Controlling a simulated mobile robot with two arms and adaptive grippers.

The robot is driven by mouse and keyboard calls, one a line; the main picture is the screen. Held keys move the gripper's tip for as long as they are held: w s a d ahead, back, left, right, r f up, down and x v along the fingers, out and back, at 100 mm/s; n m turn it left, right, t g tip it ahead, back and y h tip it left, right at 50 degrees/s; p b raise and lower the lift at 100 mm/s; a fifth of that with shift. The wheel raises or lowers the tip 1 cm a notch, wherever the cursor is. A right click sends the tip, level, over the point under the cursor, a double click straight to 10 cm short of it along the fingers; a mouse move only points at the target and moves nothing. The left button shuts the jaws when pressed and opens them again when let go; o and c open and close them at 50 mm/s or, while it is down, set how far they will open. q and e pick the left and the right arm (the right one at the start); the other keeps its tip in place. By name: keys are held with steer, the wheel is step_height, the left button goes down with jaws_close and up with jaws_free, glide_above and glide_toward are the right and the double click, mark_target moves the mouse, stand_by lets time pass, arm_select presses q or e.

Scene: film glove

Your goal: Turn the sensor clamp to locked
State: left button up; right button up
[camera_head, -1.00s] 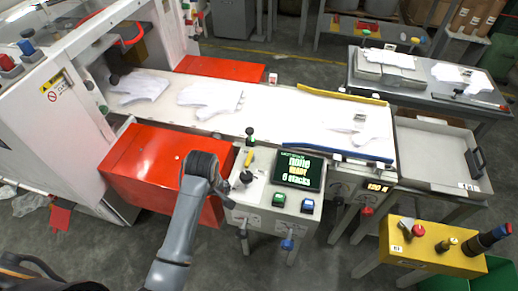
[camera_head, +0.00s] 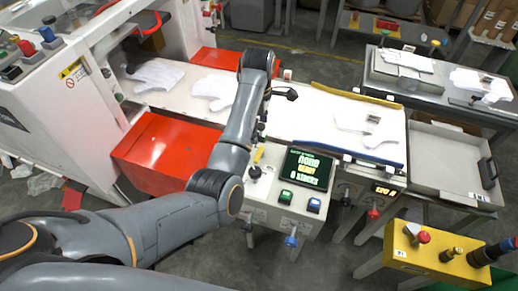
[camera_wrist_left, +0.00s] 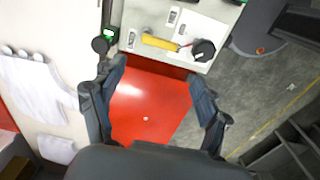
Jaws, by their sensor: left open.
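A small black sensor-like part with a green light (camera_wrist_left: 106,36) sits at the conveyor edge, just beyond the left fingertip. I cannot tell for sure whether it is the sensor clamp, or its setting. A yellow handle (camera_wrist_left: 160,43) lies on the control box beside a round black knob (camera_wrist_left: 203,50); neither is touched. My right gripper is not in view.
The control box carries a lit screen (camera_head: 308,168), a green button (camera_head: 286,196) and a blue button (camera_head: 314,205). White gloves (camera_head: 214,91) lie on the conveyor. A yellow box (camera_head: 436,254) with knobs stands at the lower right.

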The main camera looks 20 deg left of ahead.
mark_target(258, 153)
arm_select(q)
step_height(258, 153, down, 11)
steer(key=shift+f+p, duration=0.2)
steer(key=shift+p, duration=0.1)
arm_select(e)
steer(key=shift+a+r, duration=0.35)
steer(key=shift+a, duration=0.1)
arm_select(q)
steer(key=c, duration=0.9)
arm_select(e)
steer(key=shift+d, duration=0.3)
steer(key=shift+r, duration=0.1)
